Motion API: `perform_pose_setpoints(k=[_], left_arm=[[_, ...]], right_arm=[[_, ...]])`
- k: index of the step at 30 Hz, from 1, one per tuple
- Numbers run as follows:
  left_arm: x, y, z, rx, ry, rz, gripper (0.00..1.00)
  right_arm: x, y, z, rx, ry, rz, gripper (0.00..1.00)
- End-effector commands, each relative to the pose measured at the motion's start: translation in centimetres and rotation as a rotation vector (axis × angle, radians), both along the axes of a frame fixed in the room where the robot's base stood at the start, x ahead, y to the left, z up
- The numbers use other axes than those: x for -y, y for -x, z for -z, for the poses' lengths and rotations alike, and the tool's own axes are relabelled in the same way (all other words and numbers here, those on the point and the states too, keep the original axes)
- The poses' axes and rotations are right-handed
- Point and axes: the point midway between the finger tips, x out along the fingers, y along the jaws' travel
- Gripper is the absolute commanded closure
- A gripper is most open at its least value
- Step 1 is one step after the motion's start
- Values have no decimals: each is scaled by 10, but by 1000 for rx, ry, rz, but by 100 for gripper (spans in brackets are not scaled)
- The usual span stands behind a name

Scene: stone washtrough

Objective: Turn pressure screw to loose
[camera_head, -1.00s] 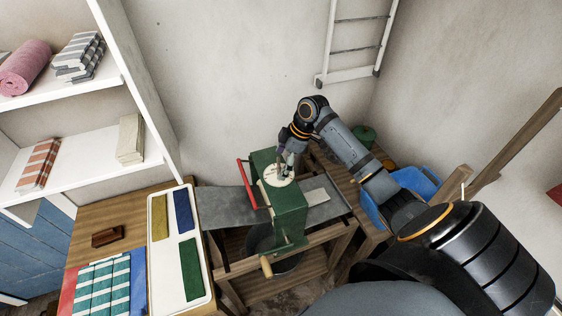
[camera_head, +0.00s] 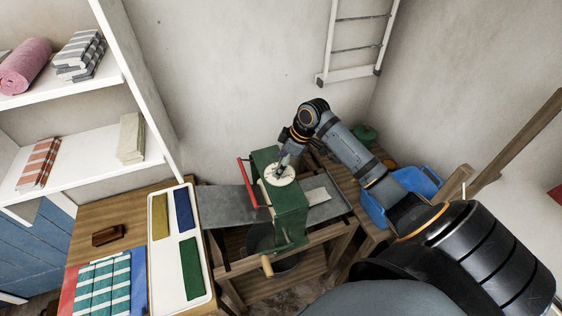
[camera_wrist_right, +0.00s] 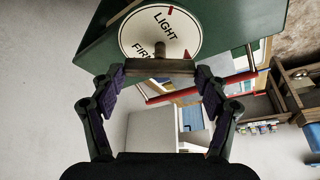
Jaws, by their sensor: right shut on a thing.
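The pressure screw has a short bar handle (camera_wrist_right: 160,67) above a round white dial (camera_head: 279,175) on top of the green mangle (camera_head: 291,209). In the right wrist view the dial (camera_wrist_right: 160,30) reads LIGHT and FIRM, with a small red mark at its rim near LIGHT. A LOOSE label is not visible. My right gripper (camera_head: 283,163) points down at the dial. In the wrist view its two fingers (camera_wrist_right: 157,76) are shut on the ends of the bar handle. My left gripper is not in view.
A red bar (camera_head: 247,183) runs along the mangle's left side, and a wooden-gripped crank (camera_head: 267,265) hangs at its front. A grey board (camera_head: 225,207) passes under it. A white tray (camera_head: 164,270) is left, and a blue tub (camera_head: 415,182) is right.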

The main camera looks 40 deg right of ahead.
Motion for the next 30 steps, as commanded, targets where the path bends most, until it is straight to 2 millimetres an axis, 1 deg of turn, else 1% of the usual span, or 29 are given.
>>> perform_pose_setpoints(k=[21, 30], left_arm=[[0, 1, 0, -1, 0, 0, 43], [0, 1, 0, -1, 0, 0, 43]], right_arm=[[-4, 1, -2, 3, 0, 667, 56], [-5, 1, -1, 2, 1, 874, 56]])
